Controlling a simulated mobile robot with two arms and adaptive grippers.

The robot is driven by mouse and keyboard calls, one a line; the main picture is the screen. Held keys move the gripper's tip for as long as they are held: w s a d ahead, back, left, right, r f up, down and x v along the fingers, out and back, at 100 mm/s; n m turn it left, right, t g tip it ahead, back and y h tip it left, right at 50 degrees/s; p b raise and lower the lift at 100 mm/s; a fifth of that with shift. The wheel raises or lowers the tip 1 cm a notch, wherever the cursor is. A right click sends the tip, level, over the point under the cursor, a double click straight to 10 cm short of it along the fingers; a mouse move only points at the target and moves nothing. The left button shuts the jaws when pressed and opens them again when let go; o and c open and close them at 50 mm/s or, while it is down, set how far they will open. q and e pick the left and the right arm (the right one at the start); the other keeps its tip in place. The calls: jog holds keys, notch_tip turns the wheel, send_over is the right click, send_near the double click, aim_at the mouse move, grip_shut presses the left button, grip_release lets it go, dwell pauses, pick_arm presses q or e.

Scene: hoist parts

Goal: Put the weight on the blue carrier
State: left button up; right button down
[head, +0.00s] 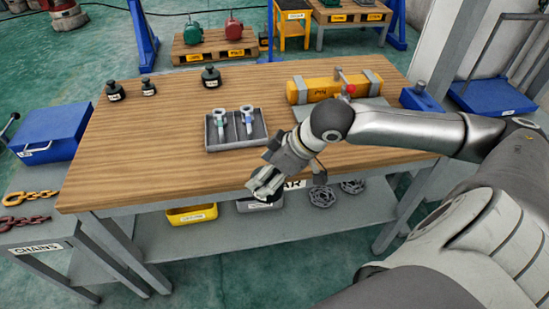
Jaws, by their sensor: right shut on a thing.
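My right gripper (266,188) hangs low over the front edge of the wooden table. It is shut on a small dark thing that the fingers mostly hide; it may be a weight, but I cannot tell for sure. Three dark weights with pale labels stand upright at the back left of the table: one at the far left (115,92), a smaller one (148,88) beside it, and one (211,77) further right. A blue flatbed cart (490,97) stands on the floor beyond the table's right end. I cannot tell which is the carrier. My left gripper is out of view.
A grey tray (211,134) with two shackle-like parts lies mid-table (150,160). A yellow cylinder (325,87) on a grey base stands behind my right forearm. A blue toolbox (50,130) is at left. The table's left part is mostly free.

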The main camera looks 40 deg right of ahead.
jog(key=a+f+m+t+h, duration=0.1)
jog(key=a+f+m+h, duration=0.2)
jog(key=a+f+m, duration=0.3)
jog(key=shift+a+f, duration=0.6)
jog(key=shift+a, duration=0.8)
